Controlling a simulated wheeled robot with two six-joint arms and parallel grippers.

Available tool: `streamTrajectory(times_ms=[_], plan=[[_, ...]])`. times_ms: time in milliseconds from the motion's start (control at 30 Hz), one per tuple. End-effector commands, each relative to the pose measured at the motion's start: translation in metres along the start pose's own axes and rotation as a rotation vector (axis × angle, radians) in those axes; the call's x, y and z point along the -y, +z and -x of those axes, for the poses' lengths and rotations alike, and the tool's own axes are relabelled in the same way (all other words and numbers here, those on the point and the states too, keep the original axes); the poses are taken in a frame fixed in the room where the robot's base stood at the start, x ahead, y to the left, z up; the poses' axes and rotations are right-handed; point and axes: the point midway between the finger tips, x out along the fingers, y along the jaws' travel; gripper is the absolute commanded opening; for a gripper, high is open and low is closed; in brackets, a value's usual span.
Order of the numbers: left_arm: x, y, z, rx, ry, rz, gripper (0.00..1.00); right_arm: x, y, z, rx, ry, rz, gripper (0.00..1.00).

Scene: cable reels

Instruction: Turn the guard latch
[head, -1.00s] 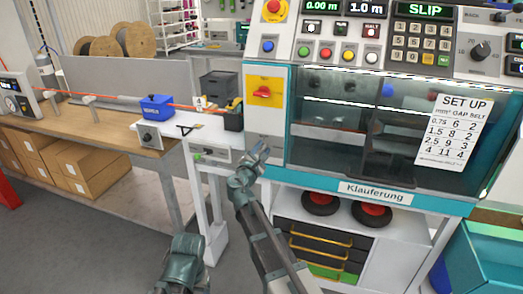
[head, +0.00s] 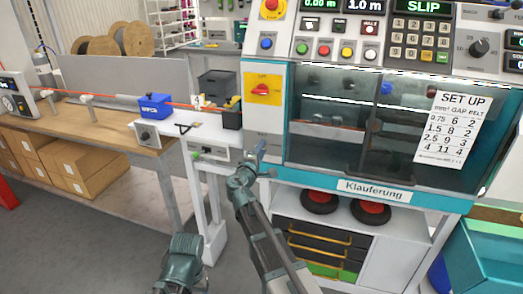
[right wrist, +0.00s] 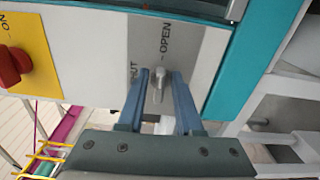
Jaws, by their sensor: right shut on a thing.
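The guard latch (right wrist: 157,84) is a small metal lever on a grey plate (right wrist: 190,48) at the left edge of the machine's guard. The plate is marked SHUT on the left and OPEN on the right in the right wrist view. The lever stands between these labels, its long side roughly upright in that picture. My right gripper (right wrist: 160,82) is shut on the latch, with one blue finger on each side.
A red switch on a yellow plate (head: 263,101) sits above the latch; it also shows in the right wrist view (right wrist: 22,60). The dark guard window (head: 330,135) is to the right. A workbench (head: 95,133) with a blue box (head: 154,105) stands left.

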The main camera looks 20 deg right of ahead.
Motion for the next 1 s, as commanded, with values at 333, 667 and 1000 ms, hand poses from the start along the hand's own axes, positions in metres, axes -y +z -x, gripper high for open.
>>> streamTrajectory(times_ms=[333,667,1000], plan=[[-0.0001,-0.0001,-0.001,0.0,0.0,0.0,0.75,0.0015,0.0008,0.0009,0.001,-0.002,-0.064,0.0],[-0.0001,-0.0001,-0.001,0.0,0.0,0.0,0.75,0.0016,0.0008,0.001,0.001,-0.002,-0.067,0.0],[-0.0001,-0.0001,-0.0009,0.0,0.0,0.0,0.75,0.0011,0.0004,0.0008,0.0,-0.001,-0.065,0.45]])
